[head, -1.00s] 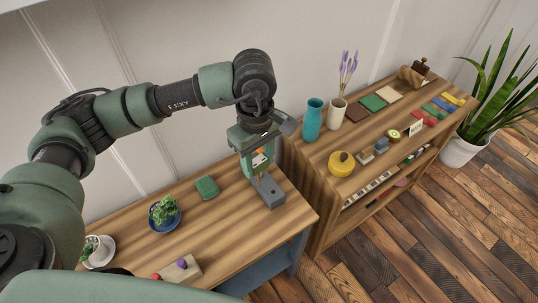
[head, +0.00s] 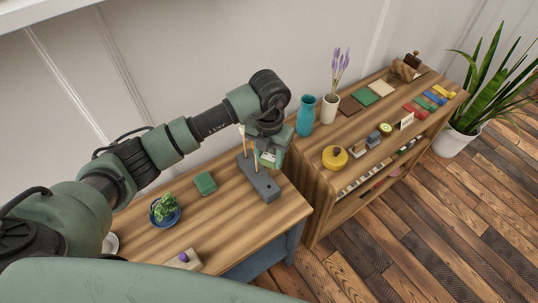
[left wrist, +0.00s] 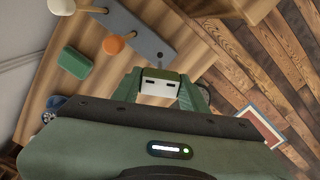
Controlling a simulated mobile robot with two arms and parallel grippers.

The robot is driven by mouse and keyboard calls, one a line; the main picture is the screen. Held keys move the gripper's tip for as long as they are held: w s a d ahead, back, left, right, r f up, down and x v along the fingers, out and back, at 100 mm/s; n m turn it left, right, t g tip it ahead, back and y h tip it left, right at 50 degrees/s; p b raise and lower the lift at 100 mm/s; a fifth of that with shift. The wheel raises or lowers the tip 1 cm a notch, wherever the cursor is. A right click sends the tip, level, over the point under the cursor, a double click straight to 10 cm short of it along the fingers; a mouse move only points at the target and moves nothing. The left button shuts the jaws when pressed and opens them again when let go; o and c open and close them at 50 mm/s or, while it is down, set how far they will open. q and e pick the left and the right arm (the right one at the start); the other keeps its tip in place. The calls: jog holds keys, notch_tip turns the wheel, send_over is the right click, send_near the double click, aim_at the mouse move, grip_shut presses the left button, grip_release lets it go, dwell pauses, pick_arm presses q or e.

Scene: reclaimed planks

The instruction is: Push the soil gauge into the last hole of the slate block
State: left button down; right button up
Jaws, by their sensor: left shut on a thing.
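The slate block (head: 268,190) is a long dark grey bar on the wooden table. Two thin gauges stand upright in it, one white-topped (left wrist: 60,5) and one orange-topped (left wrist: 113,44) in the left wrist view. A dark hole shows near the block's near end in that view. My right gripper is not in view.
A green box (head: 205,183), a plant in a blue bowl (head: 166,211) and a wooden piece with a purple knob (head: 184,257) are on the table. A shelf (head: 318,188) with a yellow pot (head: 335,158) and a teal vase (head: 306,115) stands close on the right.

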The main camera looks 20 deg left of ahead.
aim_at(269, 176)
pick_arm(q)
jog(key=shift+f, duration=0.1)
jog(key=shift+f+b, duration=0.25)
jog(key=shift+b, duration=0.2)
notch_tip(269, 176, down, 3)
jog(key=shift+b, duration=1.25)
dwell(0.8)
jog(key=shift+f+b, duration=2.8)
jog(key=shift+f, duration=0.3)
